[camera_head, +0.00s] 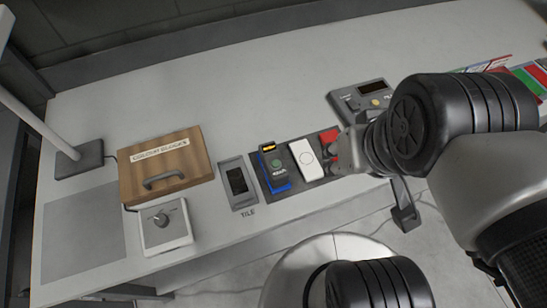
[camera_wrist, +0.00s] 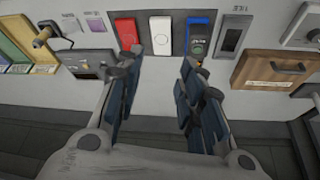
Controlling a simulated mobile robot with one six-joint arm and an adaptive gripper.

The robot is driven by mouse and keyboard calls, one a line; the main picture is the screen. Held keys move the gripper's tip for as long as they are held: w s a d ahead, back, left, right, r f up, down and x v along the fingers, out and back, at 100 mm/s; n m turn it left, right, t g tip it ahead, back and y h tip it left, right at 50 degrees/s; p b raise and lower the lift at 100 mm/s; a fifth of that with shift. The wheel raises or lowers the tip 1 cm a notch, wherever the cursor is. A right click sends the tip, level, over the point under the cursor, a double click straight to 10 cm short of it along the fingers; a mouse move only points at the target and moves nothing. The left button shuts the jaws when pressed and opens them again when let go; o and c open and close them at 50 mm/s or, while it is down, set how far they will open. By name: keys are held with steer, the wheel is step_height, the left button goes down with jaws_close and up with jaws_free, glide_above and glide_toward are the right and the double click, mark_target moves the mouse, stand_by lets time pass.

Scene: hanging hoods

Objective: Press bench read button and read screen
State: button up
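A grey bench unit (camera_head: 346,104) with a small dark screen (camera_head: 371,87) and a round yellowish button (camera_head: 375,102) sits at the back of the bench, just left of my arm. Any text on the screen is too small to read. The unit also shows at the left in the wrist view (camera_wrist: 85,58). My gripper (camera_wrist: 160,80) is open and empty. Its fingers stand apart, on the bench's tray side, with the unit to the left of them in the wrist view. In the head view my gripper (camera_head: 342,148) is partly hidden by my wrist.
A dark tray holds a red device (camera_wrist: 127,32), a white device (camera_head: 306,158) and a blue device (camera_head: 275,167). A dark tile holder (camera_head: 238,183), a wooden case (camera_head: 165,168) and a knob box (camera_head: 163,226) stand left. Coloured panels (camera_head: 528,80) are right.

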jaws_close()
stand_by(1.4)
